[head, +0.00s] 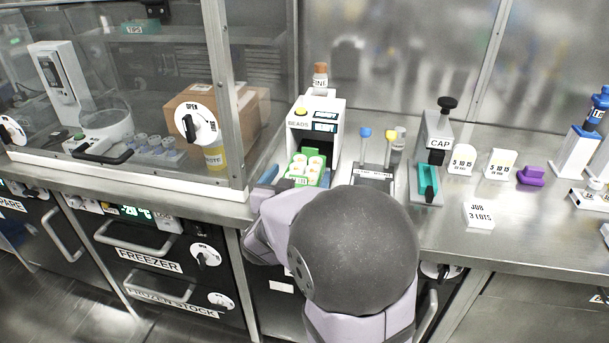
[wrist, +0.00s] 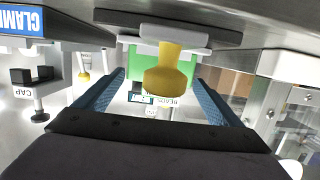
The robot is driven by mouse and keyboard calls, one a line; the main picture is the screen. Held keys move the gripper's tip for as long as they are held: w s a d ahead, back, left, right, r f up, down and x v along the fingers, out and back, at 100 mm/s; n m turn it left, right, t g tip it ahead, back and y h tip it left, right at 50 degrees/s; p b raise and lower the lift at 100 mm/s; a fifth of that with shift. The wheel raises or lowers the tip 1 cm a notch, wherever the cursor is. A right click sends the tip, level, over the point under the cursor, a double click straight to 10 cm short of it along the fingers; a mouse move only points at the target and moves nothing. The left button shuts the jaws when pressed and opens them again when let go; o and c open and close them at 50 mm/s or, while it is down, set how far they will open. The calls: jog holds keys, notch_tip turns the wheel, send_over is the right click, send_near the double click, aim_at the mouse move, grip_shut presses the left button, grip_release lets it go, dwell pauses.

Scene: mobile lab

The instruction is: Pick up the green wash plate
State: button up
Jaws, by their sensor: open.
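The green wash plate (head: 300,178) holds several white round wells and sits at the front of the white BEADS unit (head: 331,108) in the head view. A flat green surface, likely this plate, shows in the wrist view (wrist: 146,63), partly hidden by a yellow knob-shaped object (wrist: 168,78). My gripper (wrist: 157,82) is open, with a blue finger on each side of the yellow object in the picture. I cannot tell their distance from the plate. In the head view my arm hides most of the gripper.
A rack with blue and yellow tools (head: 373,172) stands to the right of the plate, then the CAP unit (head: 439,142). A glass enclosure with a metal post (head: 221,80) stands on the left. Bare counter lies at the right front (head: 535,235).

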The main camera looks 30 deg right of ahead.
aim_at(305, 167)
jog(key=shift+b+x, duration=0.4)
jog(key=shift+x, duration=2.1)
jog(key=shift+s+f, duration=0.15)
jog(key=c, duration=1.2)
